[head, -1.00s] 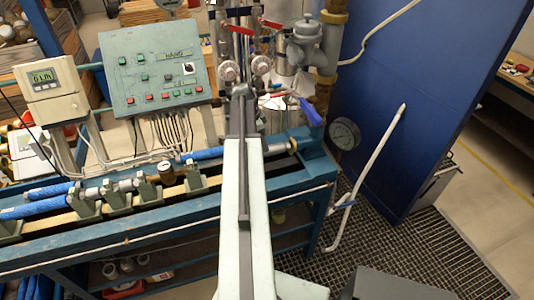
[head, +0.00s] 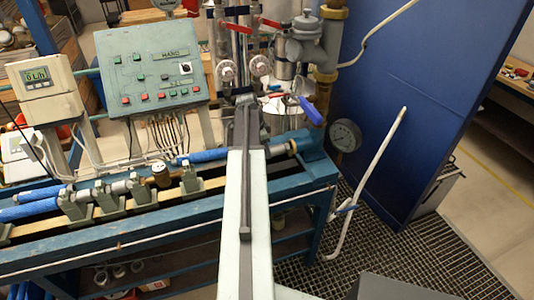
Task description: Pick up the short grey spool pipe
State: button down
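Grey pipe pieces lie in the row of blue pipe and clamps on the bench; one short grey piece (head: 120,187) sits left of a brass-coloured meter (head: 161,175). Another short grey piece (head: 277,149) is at the right end of the row, beside a brass fitting. I cannot tell which is the spool pipe. My arm reaches up the middle of the head view across the bench. My gripper (head: 245,101) is at its dark far end; its fingers cannot be made out, nor whether they hold anything. The arm hides part of the pipe row.
A green control panel (head: 147,72) and a white display box (head: 42,88) stand behind the bench. Vertical pipes with red-handled valves (head: 232,68) rise beyond my arm. A blue panel (head: 425,100) and a white hose (head: 375,175) are to the right. Several rings lie on the lower shelf (head: 170,280).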

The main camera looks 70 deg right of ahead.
jog(key=shift+d+r, duration=0.1)
jog(key=shift+w+r+p, duration=0.1)
jog(key=shift+r+p, duration=0.45)
jog(key=shift+p, duration=0.15)
notch_tip(320, 180, up, 3)
jog(key=p, duration=0.3)
jog(key=s+a, duration=1.1)
jog(key=a, duration=0.1)
jog(key=w+d+r+m+p, duration=0.2)
jog(key=w+r+m+p, duration=0.1)
jog(key=w+r+p, duration=0.2)
jog(key=shift+w+r+g+y+p, duration=0.3)
jog(key=shift+w+r+y, duration=0.1)
jog(key=shift+w, duration=0.8)
